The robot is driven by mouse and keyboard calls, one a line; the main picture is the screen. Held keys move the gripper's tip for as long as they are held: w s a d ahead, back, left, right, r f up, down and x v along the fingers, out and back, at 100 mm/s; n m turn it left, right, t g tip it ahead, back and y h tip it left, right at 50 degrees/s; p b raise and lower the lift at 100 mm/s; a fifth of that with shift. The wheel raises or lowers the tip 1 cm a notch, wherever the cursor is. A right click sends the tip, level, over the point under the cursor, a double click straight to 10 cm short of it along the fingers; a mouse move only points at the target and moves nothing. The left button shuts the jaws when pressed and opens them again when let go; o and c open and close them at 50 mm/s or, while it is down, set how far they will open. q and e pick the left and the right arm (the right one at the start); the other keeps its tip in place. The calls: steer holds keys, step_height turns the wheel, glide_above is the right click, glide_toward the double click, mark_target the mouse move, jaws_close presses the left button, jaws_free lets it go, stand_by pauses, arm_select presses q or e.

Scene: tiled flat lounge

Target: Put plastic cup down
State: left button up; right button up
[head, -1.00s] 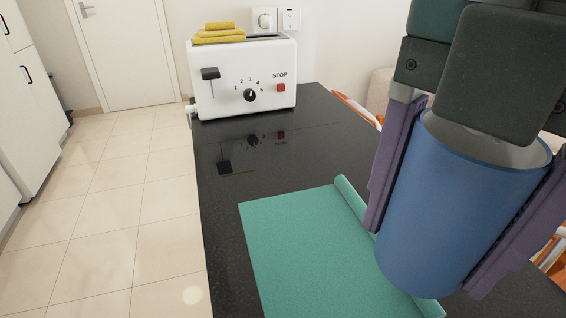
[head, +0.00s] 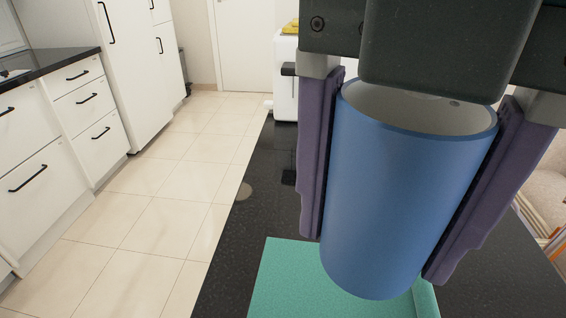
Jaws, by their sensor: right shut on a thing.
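A blue plastic cup (head: 395,205) with a pale inside fills the right half of the head view, close to the camera. My right gripper (head: 375,250) is shut on it, with one purple finger on each side of its wall. The cup is nearly upright and slightly tilted, its open end up. It appears in front of a black countertop (head: 240,250) and a green mat (head: 290,280); I cannot tell the gap between its base and the mat. My left gripper is not in view.
A white toaster (head: 285,85) stands at the far end of the counter, largely hidden by my gripper. White cabinets (head: 50,180) with black handles line the left. Tiled floor (head: 150,210) lies open between. The counter's left edge is clear.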

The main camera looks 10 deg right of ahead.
step_height(320, 180, down, 18)
steer(key=b, duration=0.3)
steer(key=shift+b, duration=0.3)
steer(key=shift+f, duration=0.1)
steer(key=o, duration=1.4)
steer(key=shift+o, duration=0.2)
step_height(320, 180, up, 11)
steer(key=p, duration=0.2)
steer(key=shift+a+p, duration=0.1)
steer(key=shift+p, duration=0.2)
steer(key=shift+r, duration=0.6)
